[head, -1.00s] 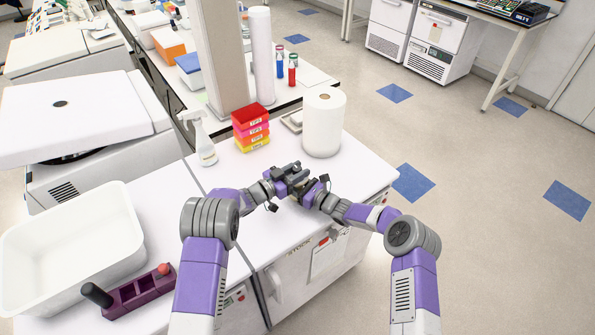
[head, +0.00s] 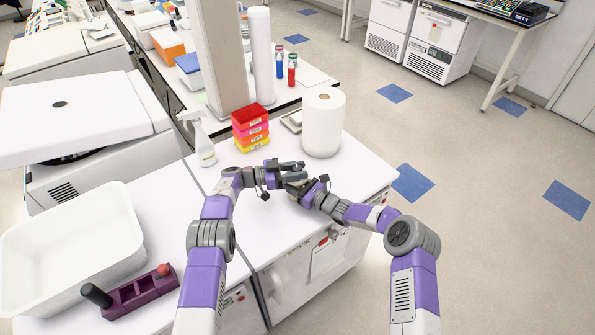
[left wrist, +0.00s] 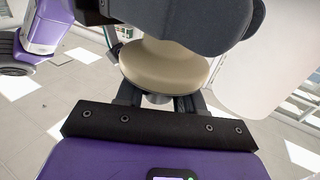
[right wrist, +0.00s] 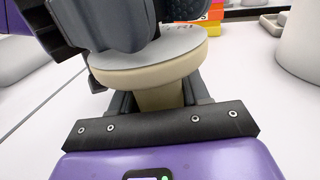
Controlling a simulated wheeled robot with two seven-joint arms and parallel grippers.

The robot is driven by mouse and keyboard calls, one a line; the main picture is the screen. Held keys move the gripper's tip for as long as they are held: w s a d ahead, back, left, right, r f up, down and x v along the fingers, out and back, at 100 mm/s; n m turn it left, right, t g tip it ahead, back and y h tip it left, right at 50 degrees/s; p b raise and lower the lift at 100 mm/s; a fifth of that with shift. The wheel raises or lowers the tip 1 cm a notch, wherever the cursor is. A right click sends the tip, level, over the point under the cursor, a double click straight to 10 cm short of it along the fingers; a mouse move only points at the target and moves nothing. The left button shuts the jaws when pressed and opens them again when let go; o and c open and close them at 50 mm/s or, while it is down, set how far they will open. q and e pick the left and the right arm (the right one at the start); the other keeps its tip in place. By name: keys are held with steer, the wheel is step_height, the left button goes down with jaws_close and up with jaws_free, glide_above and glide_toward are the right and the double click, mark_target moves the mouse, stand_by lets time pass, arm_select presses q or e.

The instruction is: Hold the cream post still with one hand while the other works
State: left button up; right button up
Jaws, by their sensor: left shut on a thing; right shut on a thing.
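The cream post (right wrist: 158,97) shows in the right wrist view, its short stem between the fingers of my right gripper (right wrist: 157,101). It widens into a cream rim with a flat grey top; dark grey gripper parts hide the far side. I cannot tell whether this disc belongs to the same post. In the head view my left gripper (head: 284,167) and right gripper (head: 303,187) meet closely above the bench, largely hiding the held parts.
The white bench (head: 230,215) is clear around the grippers. Behind stand a white roll (head: 323,125), stacked coloured tip boxes (head: 251,130) and a spray bottle (head: 202,140). A white tub (head: 75,245) and a purple rack (head: 140,295) are at the left.

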mark_target(292, 171)
arm_select(q)
steer(key=shift+w+a+r+m+g, duration=0.1)
steer(key=shift+a+r+m+g, duration=0.1)
steer(key=shift+m+g, duration=0.15)
steer(key=shift+s+d+m+g, duration=0.2)
steer(key=shift+s+m+g, duration=0.05)
steer(key=shift+g, duration=0.2)
steer(key=o, duration=1)
steer(key=shift+c, duration=0.2)
steer(key=shift+f, duration=0.1)
steer(key=shift+a, duration=0.1)
steer(key=a, duration=0.5)
steer(key=s+a, duration=0.1)
steer(key=a, duration=0.1)
steer(key=shift+a, duration=0.15)
